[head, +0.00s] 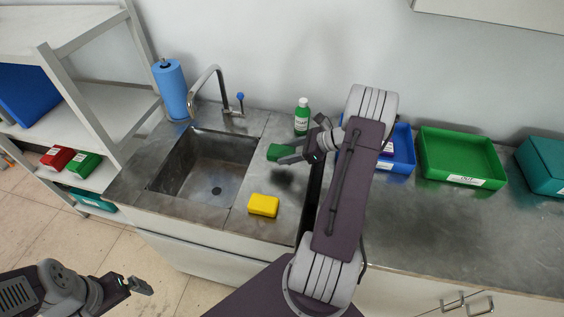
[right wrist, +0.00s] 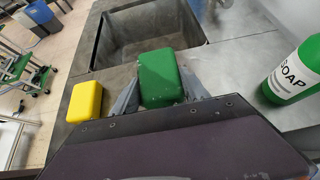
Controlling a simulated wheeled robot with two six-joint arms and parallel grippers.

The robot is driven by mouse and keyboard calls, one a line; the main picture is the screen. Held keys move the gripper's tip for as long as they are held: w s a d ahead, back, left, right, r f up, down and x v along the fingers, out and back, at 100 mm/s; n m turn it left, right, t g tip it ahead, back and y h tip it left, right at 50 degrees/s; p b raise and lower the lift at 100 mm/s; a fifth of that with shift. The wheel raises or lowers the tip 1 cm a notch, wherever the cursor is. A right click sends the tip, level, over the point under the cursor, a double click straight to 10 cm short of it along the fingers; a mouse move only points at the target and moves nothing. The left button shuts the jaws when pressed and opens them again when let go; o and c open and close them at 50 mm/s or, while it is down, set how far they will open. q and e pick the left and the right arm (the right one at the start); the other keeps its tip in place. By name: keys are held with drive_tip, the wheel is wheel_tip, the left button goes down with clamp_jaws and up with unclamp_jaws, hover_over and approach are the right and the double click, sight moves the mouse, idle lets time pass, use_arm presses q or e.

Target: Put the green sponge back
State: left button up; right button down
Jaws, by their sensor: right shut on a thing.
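The green sponge (head: 279,152) is held by my right gripper (head: 290,155) just right of the sink, a little above the counter, with a dark shadow below it. In the right wrist view the green sponge (right wrist: 160,78) sits between both fingers of the right gripper (right wrist: 168,98), with the sink beyond it. A yellow sponge (head: 263,205) lies on the counter near the front edge, and it shows at the left in the right wrist view (right wrist: 84,102). My left gripper (head: 140,286) is at the lower left over the floor, away from the counter, holding nothing that I can see.
A green soap bottle (head: 302,117) stands behind the right gripper. The sink (head: 205,165) with its tap is to the left, with a blue paper roll (head: 171,88) behind. Blue (head: 402,150) and green (head: 460,157) trays stand at right. A shelf (head: 100,180) holds red and green boxes.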

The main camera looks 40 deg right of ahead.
sight(284, 168)
drive_tip(key=shift+x, duration=1.05)
drive_tip(key=shift+s+a+f, duration=0.1)
drive_tip(key=shift+f, duration=0.95)
drive_tip(key=shift+s+a+f, duration=0.1)
drive_tip(key=shift+f, duration=0.95)
drive_tip(key=c, duration=0.6)
unclamp_jaws()
drive_tip(key=shift+d, duration=0.1)
drive_tip(key=shift+o, duration=0.2)
drive_tip(key=shift+r, duration=0.1)
drive_tip(key=shift+s+d+r, duration=0.1)
drive_tip(key=shift+r, duration=0.1)
drive_tip(key=v, duration=1.1)
drive_tip(key=shift+s+b, duration=0.2)
drive_tip(key=shift+b, duration=0.2)
drive_tip(key=shift+d+r, duration=0.15)
